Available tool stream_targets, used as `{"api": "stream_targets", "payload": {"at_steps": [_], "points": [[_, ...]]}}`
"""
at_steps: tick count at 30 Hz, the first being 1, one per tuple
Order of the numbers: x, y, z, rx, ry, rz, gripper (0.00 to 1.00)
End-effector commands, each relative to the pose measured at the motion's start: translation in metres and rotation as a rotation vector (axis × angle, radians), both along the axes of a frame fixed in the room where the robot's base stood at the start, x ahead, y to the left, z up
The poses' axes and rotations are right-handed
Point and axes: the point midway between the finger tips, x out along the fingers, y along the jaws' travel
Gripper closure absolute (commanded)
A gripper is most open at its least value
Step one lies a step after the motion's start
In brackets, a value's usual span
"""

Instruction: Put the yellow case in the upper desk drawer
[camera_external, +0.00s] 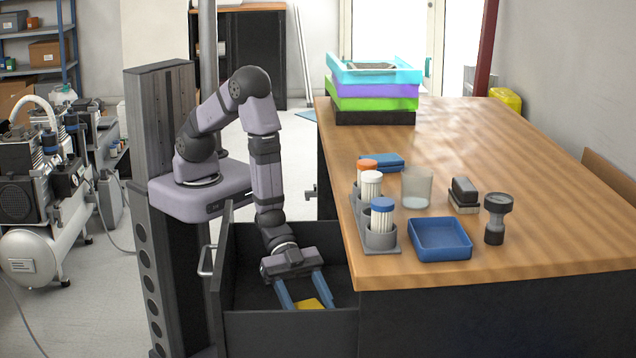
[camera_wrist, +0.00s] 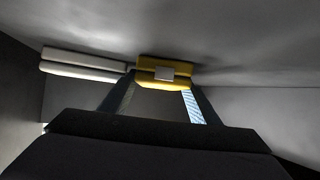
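The yellow case (camera_external: 309,304) is low inside an open dark drawer (camera_external: 336,239) at the left end of the desk. My gripper (camera_external: 308,302) reaches down into this drawer, with its blue fingers on either side of the case. In the wrist view, the yellow case (camera_wrist: 164,64), with a pale clasp, lies between the tips of my fingers (camera_wrist: 160,84). The fingers are about as wide apart as the case. I cannot tell whether they press on it. The front wall hides part of the drawer floor.
A white item (camera_wrist: 84,58) lies left of the case in the wrist view. The wooden desktop (camera_external: 520,190) holds stacked coloured trays (camera_external: 373,92), a blue tray (camera_external: 440,240), a holder with capped tubes (camera_external: 380,241) and a glass beaker (camera_external: 416,188). The drawer walls stand close around my gripper.

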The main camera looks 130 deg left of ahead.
Motion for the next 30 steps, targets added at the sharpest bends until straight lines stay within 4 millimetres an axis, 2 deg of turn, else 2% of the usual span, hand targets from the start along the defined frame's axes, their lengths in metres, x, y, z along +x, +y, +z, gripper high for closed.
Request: {"api": "stream_targets", "payload": {"at_steps": [8,14,19,24,30], "points": [[0.0,0.0,0.005,0.0,0.0,0.0,0.44],[-0.018,0.008,0.014,0.0,0.001,0.001,0.44],[-0.043,0.018,0.029,-0.001,0.001,0.002,0.44],[-0.04,0.017,0.06,0.0,-0.005,0.0,0.44],[-0.04,0.017,0.084,0.0,-0.003,-0.001,0.44]]}}
